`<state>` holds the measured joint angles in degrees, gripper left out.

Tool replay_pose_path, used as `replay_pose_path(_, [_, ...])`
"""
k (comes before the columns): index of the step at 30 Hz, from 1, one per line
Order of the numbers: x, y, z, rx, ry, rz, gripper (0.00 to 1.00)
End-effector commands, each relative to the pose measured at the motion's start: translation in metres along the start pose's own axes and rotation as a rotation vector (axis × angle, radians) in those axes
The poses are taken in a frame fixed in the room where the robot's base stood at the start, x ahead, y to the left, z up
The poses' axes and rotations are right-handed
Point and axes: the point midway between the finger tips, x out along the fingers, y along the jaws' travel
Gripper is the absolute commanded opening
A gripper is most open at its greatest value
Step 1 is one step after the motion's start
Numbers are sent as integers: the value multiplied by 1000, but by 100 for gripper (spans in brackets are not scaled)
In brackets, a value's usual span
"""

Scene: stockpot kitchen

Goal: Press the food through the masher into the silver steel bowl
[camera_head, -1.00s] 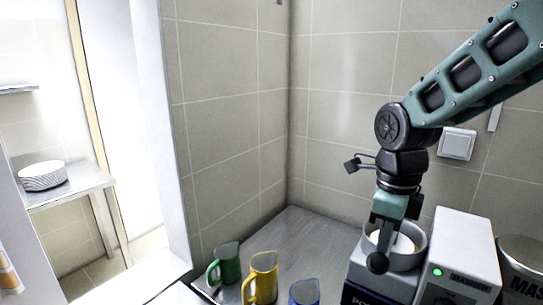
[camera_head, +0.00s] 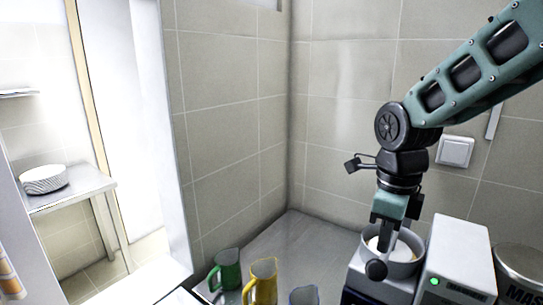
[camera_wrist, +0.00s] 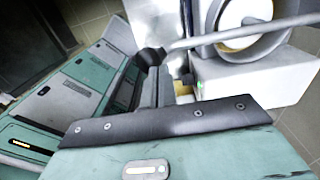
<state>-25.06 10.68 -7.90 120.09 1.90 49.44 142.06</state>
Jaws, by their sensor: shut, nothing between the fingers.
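The masher (camera_head: 460,258) is a white machine with a green light, at the lower right of the head view. Its round grey hopper (camera_head: 408,262) holds something pale, perhaps the food; the hopper also shows at the top of the wrist view (camera_wrist: 207,20). A rod with a black knob (camera_head: 376,270) reaches across the hopper, and the knob shows in the wrist view (camera_wrist: 150,57). My gripper (camera_wrist: 160,85) is shut and empty, pointing down close to the knob; I cannot tell whether they touch. A silver vessel (camera_head: 522,262) marked "MAS", possibly the steel bowl, is cut off at the right.
Green (camera_head: 228,270), yellow (camera_head: 263,282) and blue (camera_head: 303,296) mugs stand left of the masher. The counter (camera_head: 295,245) behind them is clear up to the tiled corner. White plates (camera_head: 44,180) are stacked on a side shelf at the far left.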

Motion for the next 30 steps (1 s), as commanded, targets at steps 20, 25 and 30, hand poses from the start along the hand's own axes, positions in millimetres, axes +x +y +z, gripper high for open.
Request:
replay_pose_path(20, [-57,0,0,0,-2,-1,0])
replay_pose_path(25, [-70,0,0,0,-2,-1,0])
replay_pose_path(30, [-83,0,0,0,-2,-1,0])
